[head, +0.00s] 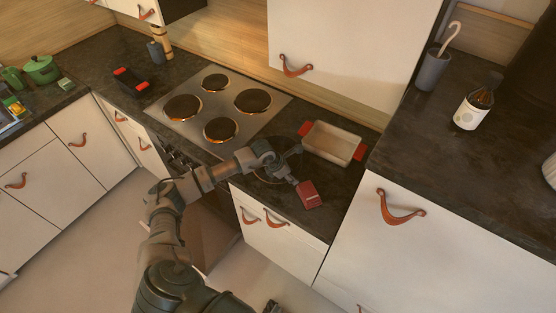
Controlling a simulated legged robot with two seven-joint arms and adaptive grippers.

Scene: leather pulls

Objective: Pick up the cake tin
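A pale rectangular tin with red end grips (333,143), which looks like the cake tin, sits on the dark counter right of the hob. My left gripper (291,165) is over the counter just left of and in front of it. Its fingers look spread apart, with nothing seen between them. One finger is close to the tin's left end; I cannot tell if they touch. A small red square item (309,195) lies by the other finger, near the counter's front edge. My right gripper is not recognisable in view.
A hob (222,104) with several burners lies left of the gripper. A black dish with red grips (131,80) stands beyond it. A white wall cabinet (350,45) hangs above the tin. A higher counter (440,165) at right holds a grey cup (432,70) and a white jar (470,113).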

